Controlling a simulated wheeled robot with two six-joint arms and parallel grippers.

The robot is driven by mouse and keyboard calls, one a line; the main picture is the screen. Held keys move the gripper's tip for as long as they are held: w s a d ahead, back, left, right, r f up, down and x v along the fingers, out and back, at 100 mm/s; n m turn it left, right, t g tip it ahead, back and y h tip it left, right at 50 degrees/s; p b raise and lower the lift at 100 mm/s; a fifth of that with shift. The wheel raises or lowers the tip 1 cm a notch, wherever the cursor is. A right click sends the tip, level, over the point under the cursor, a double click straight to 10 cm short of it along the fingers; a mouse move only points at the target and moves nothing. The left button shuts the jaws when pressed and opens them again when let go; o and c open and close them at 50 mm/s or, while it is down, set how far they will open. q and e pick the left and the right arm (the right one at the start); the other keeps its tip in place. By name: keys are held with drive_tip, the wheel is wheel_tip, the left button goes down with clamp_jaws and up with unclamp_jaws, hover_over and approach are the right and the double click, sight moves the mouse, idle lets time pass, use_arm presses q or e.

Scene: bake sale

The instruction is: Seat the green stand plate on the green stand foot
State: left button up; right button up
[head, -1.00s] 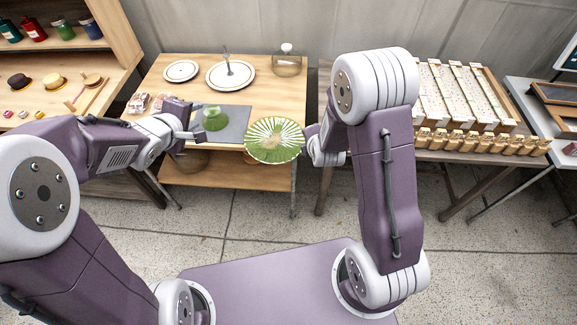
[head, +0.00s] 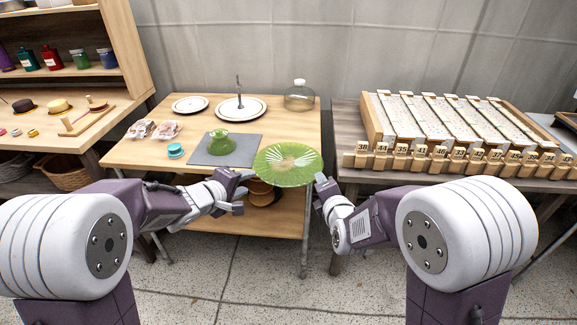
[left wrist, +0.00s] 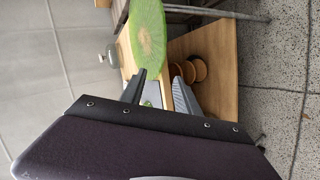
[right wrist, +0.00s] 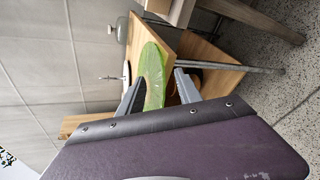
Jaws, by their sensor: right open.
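The green stand plate (head: 288,165) is a patterned glass disc at the table's front right edge, overhanging it. The green stand foot (head: 221,143) stands on a grey mat (head: 240,152), left of and behind the plate. My left gripper (head: 240,190) is open at the plate's left side; in the left wrist view the plate (left wrist: 148,40) lies just beyond its spread fingers. My right gripper (head: 320,188) is open at the plate's right side; in the right wrist view the plate's rim (right wrist: 154,80) shows between its fingers. I cannot tell whether either gripper touches the plate.
White plates (head: 241,108), a glass jar (head: 299,95), wrapped packets (head: 165,131) and a teal item (head: 176,150) share the table (head: 125,155). A shelf stands left. A table with a wooden rack (head: 440,125) stands right, beyond a narrow gap.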

sight(261, 176)
use_arm(q)
drive_tip(key=x, duration=0.8)
drive_tip(key=shift+w+d+f, duration=0.15)
drive_tip(key=shift+w+f, duration=0.1)
use_arm(e)
drive_tip(key=x, duration=0.8)
drive_tip(key=shift+w+f, duration=0.15)
drive_tip(key=shift+w, duration=0.15)
use_arm(q)
drive_tip(key=shift+c, duration=0.4)
use_arm(e)
drive_tip(key=shift+c, duration=0.2)
use_arm(q)
clamp_jaws()
use_arm(e)
clamp_jaws()
drive_tip(key=shift+s, duration=0.1)
